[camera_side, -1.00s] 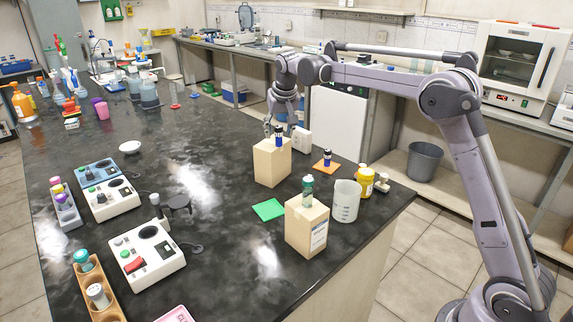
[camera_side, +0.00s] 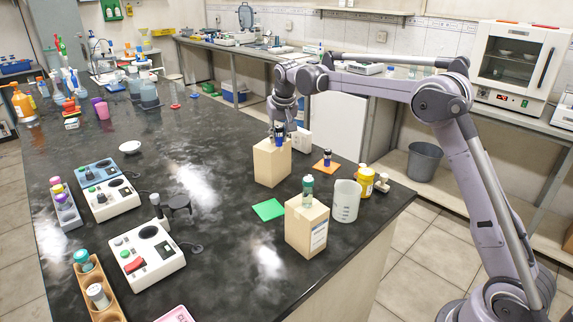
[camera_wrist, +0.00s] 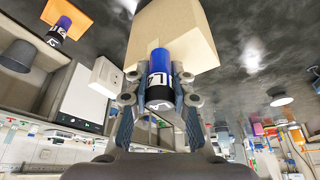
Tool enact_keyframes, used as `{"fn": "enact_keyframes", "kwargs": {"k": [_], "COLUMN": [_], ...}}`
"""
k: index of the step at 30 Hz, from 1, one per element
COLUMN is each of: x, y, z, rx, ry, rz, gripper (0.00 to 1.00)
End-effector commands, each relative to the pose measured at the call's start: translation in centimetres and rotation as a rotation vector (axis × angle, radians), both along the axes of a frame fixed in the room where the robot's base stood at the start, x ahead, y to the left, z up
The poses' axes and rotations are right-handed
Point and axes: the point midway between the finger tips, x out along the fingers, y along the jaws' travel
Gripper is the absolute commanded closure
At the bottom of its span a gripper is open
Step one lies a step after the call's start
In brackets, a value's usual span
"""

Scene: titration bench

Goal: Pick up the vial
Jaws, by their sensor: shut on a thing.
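A vial (camera_side: 279,137) with a dark blue body, black end and white label stands at the top of the rear beige block (camera_side: 268,163). My gripper (camera_side: 277,129) is at the vial, above the block. In the wrist view the same vial (camera_wrist: 160,76) sits between the two fingers of my gripper (camera_wrist: 160,88), which are shut on it from both sides. I cannot tell whether its far end touches the block (camera_wrist: 173,32). A second blue and black vial (camera_side: 327,158) stands on an orange mat (camera_side: 318,166). A green-topped vial (camera_side: 307,187) stands on the front beige block (camera_side: 308,228).
A green mat (camera_side: 268,209) lies left of the front block. A white device (camera_side: 300,140) stands close behind my gripper.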

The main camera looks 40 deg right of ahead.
Motion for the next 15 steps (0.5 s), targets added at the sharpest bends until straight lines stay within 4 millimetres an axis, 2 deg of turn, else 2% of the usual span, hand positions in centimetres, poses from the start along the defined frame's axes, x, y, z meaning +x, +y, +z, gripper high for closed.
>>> {"fn": "enact_keyframes", "kwargs": {"k": [7, 13, 15], "x": [0.0, 0.0, -1.2], "y": [0.0, 0.0, -1.5], "z": [1.2, 4.2, 5.1], "rx": [0.000, 0.000, -0.001], "ry": [0.000, 0.000, 0.000], "rz": [0.000, 0.000, -0.006], "gripper": [1.00, 1.00, 1.00]}}
